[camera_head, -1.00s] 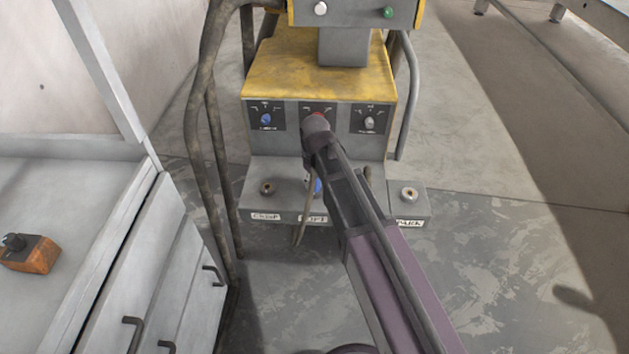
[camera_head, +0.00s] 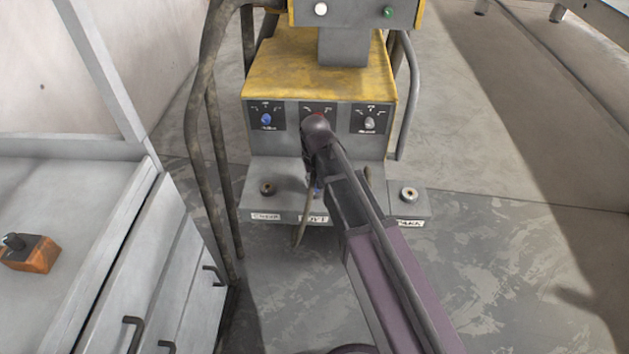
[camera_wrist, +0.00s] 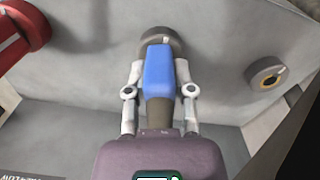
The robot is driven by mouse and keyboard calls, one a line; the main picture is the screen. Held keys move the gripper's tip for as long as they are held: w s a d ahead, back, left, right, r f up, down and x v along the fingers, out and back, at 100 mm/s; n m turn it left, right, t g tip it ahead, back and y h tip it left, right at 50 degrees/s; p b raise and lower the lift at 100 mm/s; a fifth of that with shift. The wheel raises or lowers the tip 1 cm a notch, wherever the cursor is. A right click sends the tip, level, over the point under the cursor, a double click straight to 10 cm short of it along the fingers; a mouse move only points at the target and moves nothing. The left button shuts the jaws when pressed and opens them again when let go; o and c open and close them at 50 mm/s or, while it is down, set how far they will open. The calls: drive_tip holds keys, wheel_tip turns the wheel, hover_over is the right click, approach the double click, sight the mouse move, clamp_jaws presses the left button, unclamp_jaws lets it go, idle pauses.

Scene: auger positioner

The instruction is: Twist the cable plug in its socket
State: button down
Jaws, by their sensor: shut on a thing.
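In the wrist view my gripper (camera_wrist: 160,92) is shut on the blue cable plug (camera_wrist: 159,74), with one finger along each side of it. The plug's far end is at the round grey socket (camera_wrist: 158,38) on the grey panel, and how deep it sits cannot be told. In the head view my arm covers most of the plug and the middle socket; only a sliver of blue (camera_head: 318,192) shows beside the arm. A cable (camera_head: 302,225) hangs down in front of the ledge there.
The yellow-topped machine (camera_head: 318,75) has a left socket (camera_head: 267,188) and a right socket (camera_head: 409,194) on its labelled ledge (camera_head: 335,205). Knobs sit on the panel above. Bent pipes flank it. A grey cabinet (camera_head: 125,235) with an orange-brown box (camera_head: 30,254) stands at left.

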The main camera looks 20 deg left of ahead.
drive_tip(key=shift+c, duration=2)
unclamp_jaws()
drive_tip(key=shift+n, duration=0.5)
drive_tip(key=n, duration=0.3)
wheel_tip(320, 180, up, 14)
drive_tip(key=p, duration=1.4)
drive_tip(key=shift+r, duration=0.1)
drive_tip(key=s+d+f+m+b, duration=0.2)
drive_tip(key=d+m, duration=0.5)
drive_tip(key=d, duration=2.2)
drive_tip(key=shift+f, duration=0.2)
